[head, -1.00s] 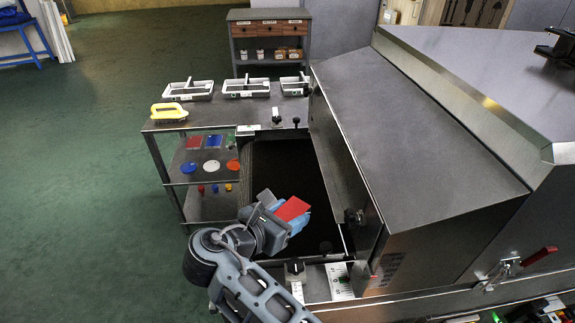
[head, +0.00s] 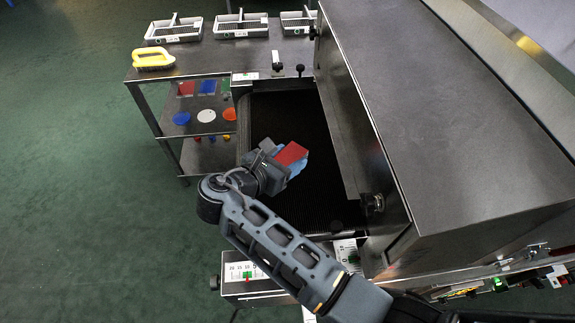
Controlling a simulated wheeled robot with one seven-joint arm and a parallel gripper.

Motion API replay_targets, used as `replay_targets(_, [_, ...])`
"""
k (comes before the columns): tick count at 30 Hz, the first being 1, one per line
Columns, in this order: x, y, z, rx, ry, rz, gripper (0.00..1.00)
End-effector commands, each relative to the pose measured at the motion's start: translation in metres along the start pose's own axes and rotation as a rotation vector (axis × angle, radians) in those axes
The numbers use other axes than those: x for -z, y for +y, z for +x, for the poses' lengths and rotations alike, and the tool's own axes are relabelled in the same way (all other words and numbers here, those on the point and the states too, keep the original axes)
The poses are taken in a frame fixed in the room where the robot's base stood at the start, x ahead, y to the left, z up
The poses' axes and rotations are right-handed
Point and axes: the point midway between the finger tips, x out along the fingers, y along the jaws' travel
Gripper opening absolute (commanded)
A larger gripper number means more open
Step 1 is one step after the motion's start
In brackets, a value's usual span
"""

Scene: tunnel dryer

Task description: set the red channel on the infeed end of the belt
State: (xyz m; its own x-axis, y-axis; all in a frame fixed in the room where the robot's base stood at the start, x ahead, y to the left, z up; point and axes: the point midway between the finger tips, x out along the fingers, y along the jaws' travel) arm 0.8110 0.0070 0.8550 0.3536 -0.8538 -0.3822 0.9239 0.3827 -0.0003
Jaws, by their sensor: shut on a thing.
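The red channel (head: 291,153) is held in my gripper (head: 284,163), which is shut on it. Its red upper face shows, with light blue parts of the gripper beside and below it. Both are over the dark belt (head: 285,112) at its infeed end, in front of the dryer's grey hood (head: 440,110). I cannot tell whether the channel touches the belt or is held above it. Its underside and the fingertips are mostly hidden.
A side table (head: 215,58) behind the belt bears divided trays (head: 173,30) and a yellow brush (head: 153,58). Coloured discs and plates lie on the shelf (head: 190,103) below. The hood bounds the belt on the right. A scale panel (head: 248,271) is at the front.

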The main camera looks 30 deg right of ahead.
Motion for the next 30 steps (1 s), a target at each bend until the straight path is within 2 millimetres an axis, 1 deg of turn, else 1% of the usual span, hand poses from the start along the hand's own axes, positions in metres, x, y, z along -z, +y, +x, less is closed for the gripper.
replay_targets(6, [0.027,0.0,0.011,0.001,0.0,-0.002,0.22])
replay_targets(9, [0.036,0.0,0.015,0.0,0.0,-0.001,0.22])
replay_targets(20, [0.039,0.0,0.016,0.0,0.0,0.0,0.22])
replay_targets(21, [0.039,0.0,0.016,0.0,0.0,0.0,0.59])
replay_targets(28, [0.039,0.0,0.016,0.0,0.0,0.0,0.81])
replay_targets(30, [0.039,0.0,0.016,0.0,0.0,0.0,0.83])
